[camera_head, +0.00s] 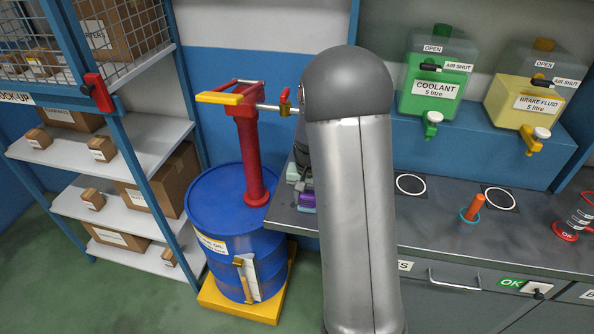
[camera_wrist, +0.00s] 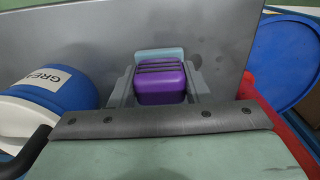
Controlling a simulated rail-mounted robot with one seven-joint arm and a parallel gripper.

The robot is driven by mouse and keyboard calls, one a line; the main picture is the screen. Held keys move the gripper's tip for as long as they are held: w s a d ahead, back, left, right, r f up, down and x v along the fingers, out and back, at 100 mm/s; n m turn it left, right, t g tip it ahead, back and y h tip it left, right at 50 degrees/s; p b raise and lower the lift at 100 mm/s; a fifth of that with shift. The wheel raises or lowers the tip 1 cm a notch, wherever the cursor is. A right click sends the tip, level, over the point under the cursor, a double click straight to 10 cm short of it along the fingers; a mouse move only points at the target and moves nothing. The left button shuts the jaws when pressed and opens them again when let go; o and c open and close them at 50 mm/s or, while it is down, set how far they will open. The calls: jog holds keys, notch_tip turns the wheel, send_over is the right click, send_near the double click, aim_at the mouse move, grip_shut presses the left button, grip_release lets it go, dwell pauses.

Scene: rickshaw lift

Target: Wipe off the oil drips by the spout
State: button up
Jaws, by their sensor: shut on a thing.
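My gripper (camera_wrist: 160,80) is shut on a purple block (camera_wrist: 160,90) with dark ridges, its fingers on either side. A pale blue piece (camera_wrist: 160,54) shows just beyond the block. In the head view the purple block (camera_head: 306,198) is low over the left end of the grey bench, mostly behind my arm. The blue oil drum (camera_head: 215,215) stands left of the bench with a red pump (camera_head: 247,150) on top. The pump's spout with a brass tap (camera_head: 285,103) points right, towards my arm.
A blue grease tub (camera_wrist: 75,85) with a white lid is left of the gripper. The grey bench (camera_head: 440,230) carries ring marks and an orange stick in a teal holder (camera_head: 472,208). A coolant tank (camera_head: 437,88) and a brake fluid tank (camera_head: 530,98) stand behind. Shelves (camera_head: 125,150) stand left.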

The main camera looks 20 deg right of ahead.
jog(key=shift+s+a, duration=0.5)
jog(key=shift+s, duration=0.2)
jog(key=r, duration=0.1)
jog(key=r+p, duration=0.1)
jog(key=r, duration=0.1)
jog(key=shift+s+a+r+p, duration=0.15)
jog(key=shift+s+a+p, duration=0.1)
jog(key=shift+s+p, duration=0.05)
jog(key=shift+r+p, duration=1.45)
jog(key=shift+r, duration=0.95)
